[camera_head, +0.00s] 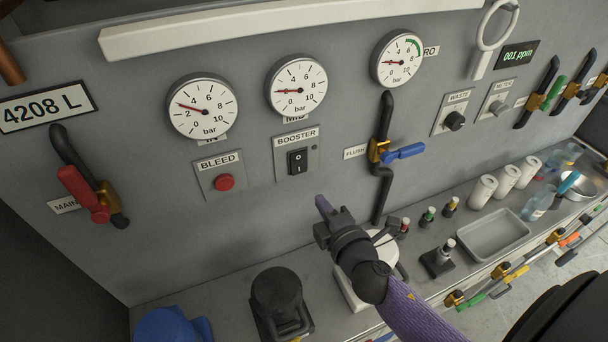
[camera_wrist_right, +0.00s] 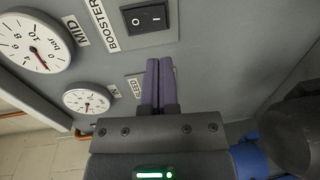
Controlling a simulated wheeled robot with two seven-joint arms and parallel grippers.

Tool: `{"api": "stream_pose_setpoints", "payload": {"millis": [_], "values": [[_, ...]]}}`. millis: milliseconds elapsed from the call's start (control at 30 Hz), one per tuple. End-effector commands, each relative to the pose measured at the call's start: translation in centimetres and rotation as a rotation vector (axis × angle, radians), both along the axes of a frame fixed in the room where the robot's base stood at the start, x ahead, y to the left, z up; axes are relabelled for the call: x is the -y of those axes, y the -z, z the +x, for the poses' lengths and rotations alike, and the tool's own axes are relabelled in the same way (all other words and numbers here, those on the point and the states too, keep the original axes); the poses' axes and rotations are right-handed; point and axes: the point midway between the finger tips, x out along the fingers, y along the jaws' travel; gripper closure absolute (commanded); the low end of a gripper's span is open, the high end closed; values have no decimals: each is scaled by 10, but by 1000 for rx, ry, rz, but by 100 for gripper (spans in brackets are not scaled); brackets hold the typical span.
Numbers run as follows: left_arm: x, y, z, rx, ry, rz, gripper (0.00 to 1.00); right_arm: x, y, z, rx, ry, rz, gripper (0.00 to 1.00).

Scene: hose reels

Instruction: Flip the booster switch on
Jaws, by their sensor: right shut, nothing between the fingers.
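The booster switch (camera_head: 297,161) is a black rocker with white marks, set in a grey plate under the BOOSTER label (camera_head: 296,137). In the right wrist view the rocker (camera_wrist_right: 147,18) is near the top, just beyond my fingertips. I cannot tell for sure which side of it is pressed in. My right gripper (camera_head: 321,203) is below and slightly right of the switch plate, in front of the panel. Its purple fingers (camera_wrist_right: 160,62) are shut together and empty, apart from the rocker. My left gripper is not in view.
The red BLEED button (camera_head: 225,182) is left of the switch. The blue-handled flush valve (camera_head: 404,151) with its black pipe is to the right. Round gauges (camera_head: 297,86) sit above. A black canister (camera_head: 277,294) and a grey tray (camera_head: 497,234) are on the counter below.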

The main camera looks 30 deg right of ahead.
Motion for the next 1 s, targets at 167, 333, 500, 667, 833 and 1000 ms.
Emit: {"api": "stream_pose_setpoints", "payload": {"millis": [167, 333, 500, 667, 833, 1000], "values": [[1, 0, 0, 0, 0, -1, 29, 2, 5, 40, 1, 1, 1, 100], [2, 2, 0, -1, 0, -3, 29, 4, 9, 71, 1, 1, 1, 100], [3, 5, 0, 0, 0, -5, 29, 5, 11, 87, 0, 1, 2, 100], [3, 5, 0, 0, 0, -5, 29, 5, 11, 90, -1, 0, 2, 100], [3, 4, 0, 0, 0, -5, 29, 5, 11, 90, -1, 0, 2, 100], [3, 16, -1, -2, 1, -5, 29, 5, 16, 92, 16, 0, 2, 100]]}}
